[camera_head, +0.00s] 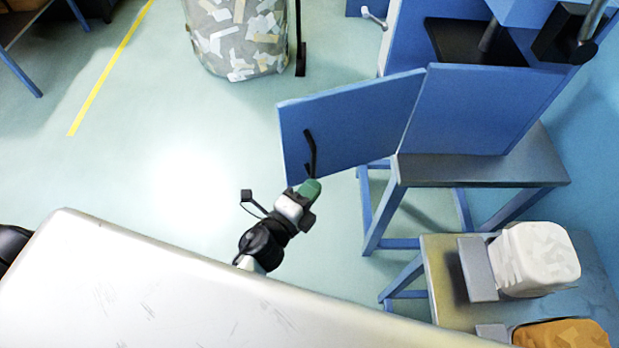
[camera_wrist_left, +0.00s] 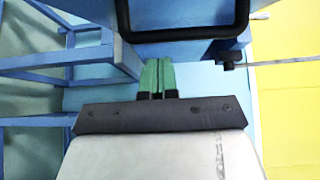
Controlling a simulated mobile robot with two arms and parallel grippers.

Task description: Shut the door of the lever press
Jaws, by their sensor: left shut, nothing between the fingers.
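The lever press (camera_head: 470,110) is a blue machine on a stand at the upper right. Its blue door (camera_head: 360,115) stands open, swung out to the left, with a black bar handle (camera_head: 310,153) near its free edge. My left gripper (camera_head: 311,188), with green fingertips, is shut and empty at the door's lower free corner, just below the handle. In the left wrist view, the shut fingertips (camera_wrist_left: 157,76) point toward the handle (camera_wrist_left: 180,36) and the door's edge. I cannot tell whether they touch the door. My right gripper is not in view.
A low bench (camera_head: 445,292) at the lower right holds a white wrapped block (camera_head: 540,258) and an orange-brown item (camera_head: 562,334). A bin of paper scraps (camera_head: 240,40) stands behind the door. The floor (camera_head: 190,150) left of the door is clear. A pale surface (camera_head: 150,290) fills the lower left.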

